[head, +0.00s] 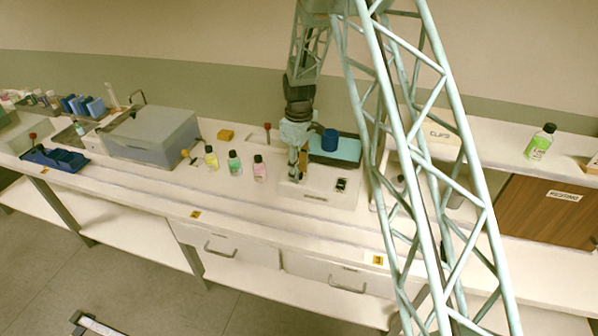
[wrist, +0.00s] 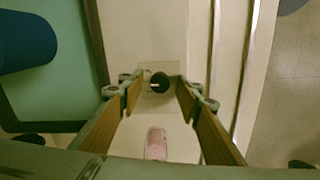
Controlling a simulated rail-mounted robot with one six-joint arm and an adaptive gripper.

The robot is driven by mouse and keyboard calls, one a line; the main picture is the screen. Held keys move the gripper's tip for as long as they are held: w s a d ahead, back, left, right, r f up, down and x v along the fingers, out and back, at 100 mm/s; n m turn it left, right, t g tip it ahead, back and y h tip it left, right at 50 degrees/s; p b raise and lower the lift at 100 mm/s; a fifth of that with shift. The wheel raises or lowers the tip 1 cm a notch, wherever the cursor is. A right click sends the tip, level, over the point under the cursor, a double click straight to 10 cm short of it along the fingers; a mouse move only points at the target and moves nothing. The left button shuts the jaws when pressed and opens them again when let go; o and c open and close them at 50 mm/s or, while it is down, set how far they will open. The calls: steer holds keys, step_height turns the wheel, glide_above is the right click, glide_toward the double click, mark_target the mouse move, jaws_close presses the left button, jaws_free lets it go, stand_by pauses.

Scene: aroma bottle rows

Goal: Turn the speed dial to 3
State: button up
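The speed dial (wrist: 160,83) is a small dark round knob with a light pointer mark, seen in the wrist view on a pale plate. My gripper (wrist: 157,90) is open, with one finger on each side of the dial and visible gaps between. I cannot tell how far above it the fingertips are. Scale numbers are not readable.
Left of the device stand bottles with pink (head: 259,170), green (head: 234,164) and yellow (head: 211,159) labels. The pink one (wrist: 156,143) also shows between my fingers in the wrist view. A grey box (head: 150,137) is further left. The bench front (head: 250,213) is clear.

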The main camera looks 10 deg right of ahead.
steer(key=c, duration=0.9)
steer(key=shift+o, duration=0.2)
steer(key=shift+m, duration=0.5)
steer(key=m+b, duration=0.1)
steer(key=m, duration=0.2)
steer(key=shift+m, duration=2.4)
steer(key=o, duration=0.9)
steer(key=shift+c, duration=0.2)
